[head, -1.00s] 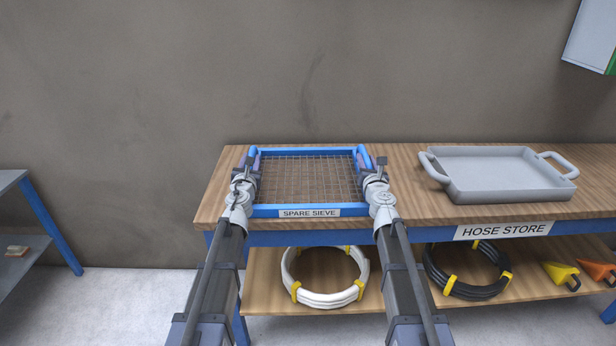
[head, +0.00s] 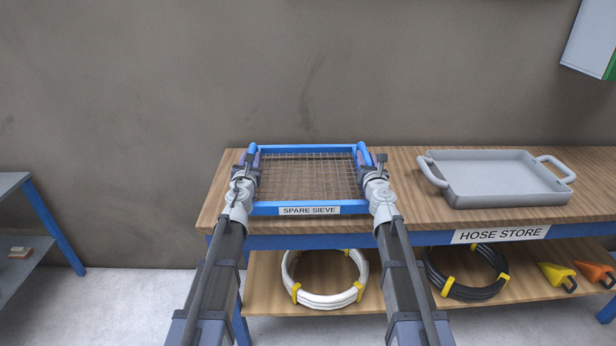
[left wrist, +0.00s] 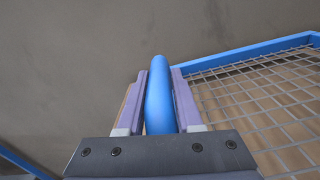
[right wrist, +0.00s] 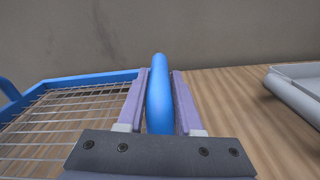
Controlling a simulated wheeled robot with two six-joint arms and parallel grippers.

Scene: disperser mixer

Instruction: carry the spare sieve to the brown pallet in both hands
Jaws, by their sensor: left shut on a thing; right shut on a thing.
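The spare sieve (head: 309,210) has a blue frame, a wire mesh and a "SPARE SIEVE" label on its front bar. It is level over the left part of the wooden bench, apparently just above the top. My left gripper (head: 250,160) is shut on its left blue handle, which shows between the fingers in the left wrist view (left wrist: 159,98). My right gripper (head: 368,160) is shut on its right blue handle, also seen in the right wrist view (right wrist: 159,95). The brown pallet is not in view.
A grey two-handled tray (head: 505,199) stands on the bench (head: 411,205) to the right. The lower shelf holds a white hose coil (head: 326,299), a black coil (head: 466,294) and yellow and orange pieces. A grey shelf unit (head: 40,200) stands at the left, with floor between.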

